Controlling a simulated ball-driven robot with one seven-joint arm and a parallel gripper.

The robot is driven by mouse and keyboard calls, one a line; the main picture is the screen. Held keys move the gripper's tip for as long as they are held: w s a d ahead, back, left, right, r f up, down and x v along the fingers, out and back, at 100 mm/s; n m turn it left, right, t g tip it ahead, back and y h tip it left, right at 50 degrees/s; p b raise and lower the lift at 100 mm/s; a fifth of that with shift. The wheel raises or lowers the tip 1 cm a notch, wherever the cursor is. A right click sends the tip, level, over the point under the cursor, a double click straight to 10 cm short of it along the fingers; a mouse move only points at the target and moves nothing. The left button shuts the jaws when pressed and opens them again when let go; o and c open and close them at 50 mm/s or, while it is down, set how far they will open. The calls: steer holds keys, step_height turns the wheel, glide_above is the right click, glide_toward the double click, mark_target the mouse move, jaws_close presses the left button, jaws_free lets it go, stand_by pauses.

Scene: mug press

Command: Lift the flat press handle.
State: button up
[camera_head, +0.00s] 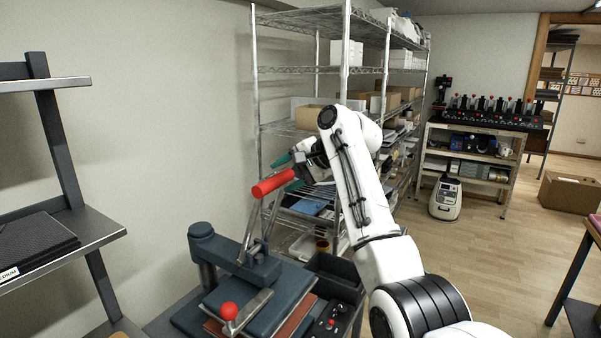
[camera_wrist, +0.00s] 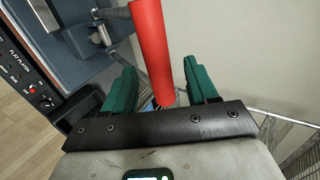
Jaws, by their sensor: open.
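The flat press (camera_head: 222,248) stands at the lower middle of the head view, dark blue-grey with a flat upper plate. Its red cylindrical handle (camera_head: 273,183) sits at the top of a raised metal lever. In the wrist view the red handle (camera_wrist: 151,45) reaches down between the two green fingers of my gripper (camera_wrist: 159,68). Clear gaps show on both sides of it, and the fingers are apart. In the head view my gripper (camera_head: 292,170) is right at the handle, partly hidden by its own wrist. A second, red ball knob (camera_head: 229,311) sits at the press's front.
A wire shelf rack (camera_head: 300,74) with boxes stands behind my arm. A dark shelf unit (camera_head: 62,245) is at the left. The press's control panel (camera_wrist: 30,75) shows in the wrist view. Open wooden floor (camera_head: 480,255) lies to the right.

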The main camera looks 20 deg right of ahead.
steer(key=shift+b+v, duration=0.6)
steer(key=shift+v, duration=2.05)
steer(key=s+f+n+g+h, duration=0.1)
steer(key=s+f, duration=0.6)
steer(key=f, duration=0.5)
steer(key=s+a+f+n+g+h+b, duration=0.15)
steer(key=s+f, duration=0.45)
steer(key=f, duration=0.6)
steer(key=s+f+n+g+h, duration=0.1)
steer(key=s+f+n, duration=0.1)
steer(key=s+f, duration=0.75)
steer(key=s+f+n+g+h, duration=0.1)
steer(key=s+f, duration=0.3)
steer(key=s, duration=0.6)
steer(key=s+f+n+g+h, duration=0.1)
steer(key=s+f, duration=0.4)
steer(key=s, duration=0.6)
steer(key=s+d+f+n+g+h, duration=0.1)
steer(key=s+f, duration=0.4)
steer(key=s, duration=0.6)
steer(key=shift+f+n+g+b, duration=0.2)
steer(key=shift+n+g+b, duration=0.15)
steer(key=shift+n+g, duration=0.65)
